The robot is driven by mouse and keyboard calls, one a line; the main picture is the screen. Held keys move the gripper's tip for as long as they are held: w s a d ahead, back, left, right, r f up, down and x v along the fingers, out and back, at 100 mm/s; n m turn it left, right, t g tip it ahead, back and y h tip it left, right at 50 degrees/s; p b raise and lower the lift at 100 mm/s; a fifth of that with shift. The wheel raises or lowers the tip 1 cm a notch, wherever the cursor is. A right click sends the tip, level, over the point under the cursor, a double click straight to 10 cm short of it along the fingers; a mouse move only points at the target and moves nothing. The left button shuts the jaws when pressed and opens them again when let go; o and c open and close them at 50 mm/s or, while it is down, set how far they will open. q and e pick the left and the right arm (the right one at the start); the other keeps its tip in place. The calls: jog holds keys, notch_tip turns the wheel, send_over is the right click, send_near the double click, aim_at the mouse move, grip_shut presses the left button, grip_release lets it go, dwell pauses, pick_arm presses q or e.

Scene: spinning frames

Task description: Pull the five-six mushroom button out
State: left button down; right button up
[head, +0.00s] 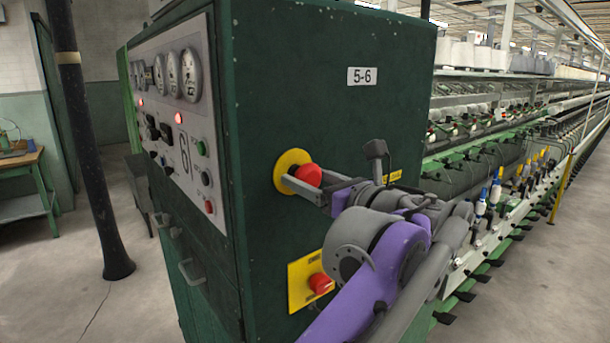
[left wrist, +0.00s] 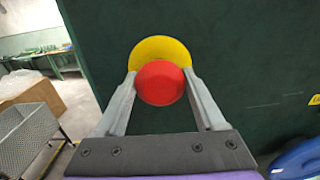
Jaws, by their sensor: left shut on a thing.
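A red mushroom button (head: 308,174) on a round yellow plate (head: 284,168) sits on the dark green side of the cabinet, below the white 5-6 label (head: 361,76). My left gripper (head: 298,180) is shut on this button, with its two grey fingers at the button's sides. In the left wrist view the red button (left wrist: 160,83) lies between the fingertips of the left gripper (left wrist: 160,80), and the yellow plate (left wrist: 160,46) shows above it. The gripper hides part of the button in the head view. My right gripper is not in view.
A second red button (head: 321,284) on a yellow square plate is lower on the same face, close to my arm. The cabinet's gauge panel (head: 180,130) faces left. A dark column (head: 85,150) stands left. The long spinning frame (head: 500,150) runs back right.

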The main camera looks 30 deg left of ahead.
pick_arm(q)
jog(key=shift+f, duration=0.1)
jog(key=shift+c, duration=2.2)
grip_release()
jog(key=shift+d, duration=0.1)
jog(key=o, duration=0.4)
jog(key=shift+s+d, duration=0.1)
jog(key=shift+o, duration=0.2)
jog(key=v, duration=1.1)
jog(key=shift+b, duration=0.45)
